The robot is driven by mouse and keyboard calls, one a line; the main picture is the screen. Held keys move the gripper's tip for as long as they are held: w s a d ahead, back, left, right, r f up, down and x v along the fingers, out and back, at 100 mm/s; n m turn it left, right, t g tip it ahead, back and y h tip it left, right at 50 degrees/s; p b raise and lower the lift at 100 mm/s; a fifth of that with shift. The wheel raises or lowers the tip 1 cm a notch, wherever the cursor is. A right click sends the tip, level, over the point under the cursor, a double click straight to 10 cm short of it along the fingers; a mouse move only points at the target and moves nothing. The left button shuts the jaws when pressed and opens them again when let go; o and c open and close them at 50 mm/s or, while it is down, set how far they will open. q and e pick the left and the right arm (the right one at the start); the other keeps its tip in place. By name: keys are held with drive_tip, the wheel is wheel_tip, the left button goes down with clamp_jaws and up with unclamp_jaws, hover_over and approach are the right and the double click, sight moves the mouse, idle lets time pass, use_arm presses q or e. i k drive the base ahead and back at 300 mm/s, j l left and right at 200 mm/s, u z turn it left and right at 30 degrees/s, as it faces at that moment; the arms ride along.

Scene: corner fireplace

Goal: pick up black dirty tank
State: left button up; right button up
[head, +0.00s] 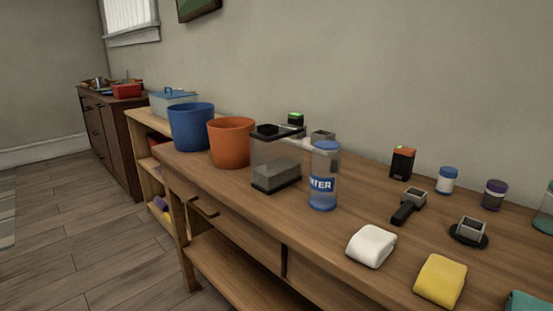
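A clear tank with a black base and black upper parts (275,172) stands upright on the wooden table, with a greyish content or film low inside it. It is right of the orange bucket and left of a clear blue-capped bottle (324,176) with a blue label that reads "TER". Neither of my grippers shows in the head view.
The wooden table (230,180) also bears a blue bucket (191,127), an orange bucket (231,142), a white sponge or cloth (371,246), a yellow one (440,281), a black-handled tool (407,207) and several small jars. Open floor (95,235) lies to the left.

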sight(276, 151)
drive_tip(key=j+z, duration=0.1)
drive_tip(key=z, duration=0.75)
drive_tip(key=i+j+z, duration=0.15)
drive_tip(key=j+z, duration=0.3)
drive_tip(key=j, duration=0.15)
drive_tip(key=j+z, duration=0.5)
drive_tip(key=j, duration=0.15)
